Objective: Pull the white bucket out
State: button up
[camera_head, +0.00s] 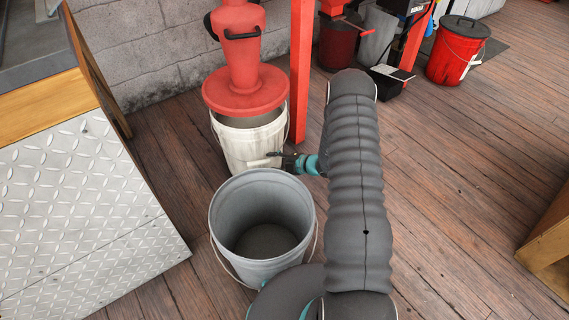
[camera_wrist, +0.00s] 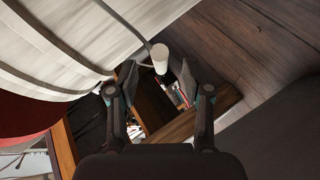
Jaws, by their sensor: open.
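The white bucket (camera_head: 245,148) stands upright on the floor under a red funnel-shaped unit (camera_head: 245,88), whose wide red flange covers part of its top. My gripper (camera_head: 280,160) is at the bucket's right front side. In the wrist view my gripper (camera_wrist: 158,78) is open, and the white bucket's wall (camera_wrist: 65,45) fills the upper left. The bucket's wire handle carries a white grip (camera_wrist: 160,57), which shows between the fingertips, with no finger closed on it. I cannot tell whether a finger touches it.
An open grey bucket (camera_head: 218,218) stands on the floor in front of the white one. A red post (camera_head: 301,70) rises just right of the white bucket. A diamond-plate cabinet (camera_head: 85,200) stands left. A red lidded bucket (camera_head: 455,55) is far right. Wooden floor (camera_head: 460,150) is clear at right.

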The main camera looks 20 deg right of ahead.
aim_at(268, 162)
jog(key=shift+x, duration=2.25)
grip_shut()
